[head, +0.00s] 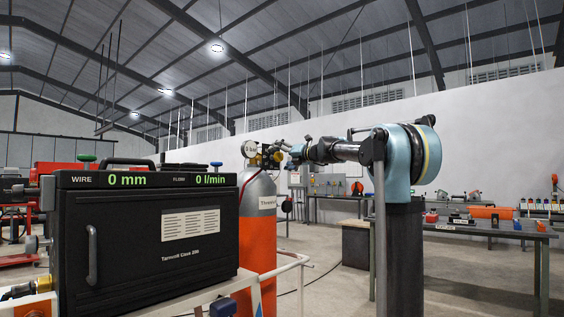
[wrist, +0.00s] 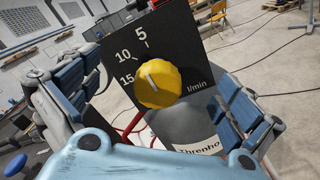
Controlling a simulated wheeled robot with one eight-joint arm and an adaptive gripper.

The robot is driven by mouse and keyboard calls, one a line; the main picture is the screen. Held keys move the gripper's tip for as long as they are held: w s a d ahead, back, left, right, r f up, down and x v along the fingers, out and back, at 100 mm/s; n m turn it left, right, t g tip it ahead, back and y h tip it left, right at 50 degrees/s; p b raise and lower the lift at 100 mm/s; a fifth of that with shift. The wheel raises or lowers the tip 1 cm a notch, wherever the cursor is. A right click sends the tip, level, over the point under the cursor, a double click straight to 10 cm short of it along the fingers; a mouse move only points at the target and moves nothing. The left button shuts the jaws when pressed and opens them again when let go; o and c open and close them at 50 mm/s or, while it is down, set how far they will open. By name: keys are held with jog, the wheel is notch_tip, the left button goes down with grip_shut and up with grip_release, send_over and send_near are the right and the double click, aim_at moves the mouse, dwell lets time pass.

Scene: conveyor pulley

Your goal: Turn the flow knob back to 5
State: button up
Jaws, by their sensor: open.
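The yellow flow knob (wrist: 160,88) sits on a dark dial plate (wrist: 180,40) marked 5, 10, 15 and l/min. Its white pointer line slants up and left, toward the part of the scale near 5 and 10; I cannot read it exactly. My gripper (head: 288,151) is open beside the gas cylinder's regulator (head: 262,156). In the wrist view its blue-padded fingers stand wide on both sides of the knob, apart from it. The grey and orange cylinder (head: 258,220) stands behind the black wire feeder (head: 150,225). The feeder's display (head: 210,180) reads 0 l/min flow and 0 mm wire.
A red hose (wrist: 132,125) runs below the knob. A pale rail (head: 290,262) stands by the cylinder. A workbench (head: 480,230) with small items is at the right. A wooden chair (wrist: 210,10) is beyond the dial plate. Open floor lies between.

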aim_at(281, 156)
jog(key=shift+v, duration=3.25)
jog(key=s+d+f+n+g+h, duration=0.3)
jog(key=s+f+n, duration=0.6)
jog(key=s+f, duration=0.45)
jog(key=s+d+f+n+g+h, duration=0.25)
jog(key=s+f+n, duration=0.75)
jog(key=f, duration=0.6)
jog(key=s+d+f+n+g+h, duration=0.1)
jog(key=s+d+f+n+h, duration=0.2)
jog(key=s+d+f+n, duration=0.2)
jog(key=s+d+f+n+g+h, duration=0.1)
jog(key=s+d+f+n, duration=0.3)
jog(key=s+f, duration=0.7)
jog(key=s+d+f+n+g+h, duration=0.1)
jog(key=s+d+f+n+h, duration=0.3)
jog(key=f, duration=1.1)
jog(key=s+d+n, duration=0.1)
jog(key=s+d, duration=0.2)
jog(key=s, duration=0.2)
jog(key=shift+d+n+h, duration=0.3)
jog(key=shift+d+h, duration=0.05)
jog(key=shift+s, duration=0.1)
jog(key=shift+c, duration=0.6)
